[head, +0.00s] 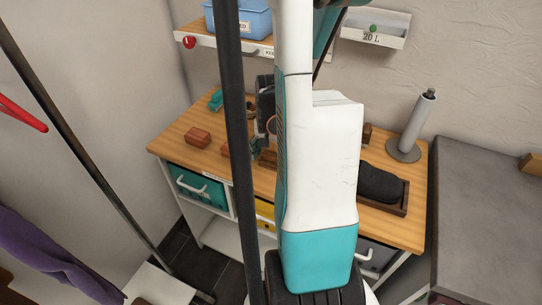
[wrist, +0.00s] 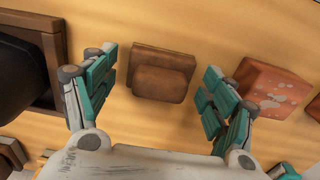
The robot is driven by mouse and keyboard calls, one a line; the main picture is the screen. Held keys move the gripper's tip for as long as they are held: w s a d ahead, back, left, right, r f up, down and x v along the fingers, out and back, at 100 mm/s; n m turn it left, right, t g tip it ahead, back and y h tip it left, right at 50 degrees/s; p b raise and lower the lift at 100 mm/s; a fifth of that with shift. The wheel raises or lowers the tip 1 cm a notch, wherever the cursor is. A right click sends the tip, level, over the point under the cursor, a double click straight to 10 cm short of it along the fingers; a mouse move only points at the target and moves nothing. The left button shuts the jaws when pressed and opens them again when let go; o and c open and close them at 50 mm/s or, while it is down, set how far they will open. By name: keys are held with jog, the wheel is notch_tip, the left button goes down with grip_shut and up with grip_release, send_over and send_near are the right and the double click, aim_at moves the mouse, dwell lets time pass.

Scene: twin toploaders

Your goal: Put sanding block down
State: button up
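A brown two-tier block (wrist: 162,78), which looks like the sanding block, rests on the wooden worktop in the wrist view. My gripper (wrist: 155,98) is open, with one teal finger on each side of this block and visible gaps between. Nothing is held in the fingers. A reddish-brown block with pale spots (wrist: 273,88) lies just right of the right finger. In the head view my arm hides most of the gripper, and a brown block (head: 268,159) shows beside the arm.
The wooden workbench (head: 400,228) carries a dark tray (head: 403,207) holding a black object, a grey roll on a stand (head: 416,123) and another reddish block (head: 198,138). A shelf with a blue bin (head: 240,22) hangs above. A grey-topped unit (head: 485,215) stands at right.

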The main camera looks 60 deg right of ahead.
aim_at(271, 153)
notch_tip(271, 153, up, 12)
jog(key=p, duration=0.4)
jog(key=shift+r+p, duration=0.2)
jog(key=shift+p, duration=0.1)
dwell(0.4)
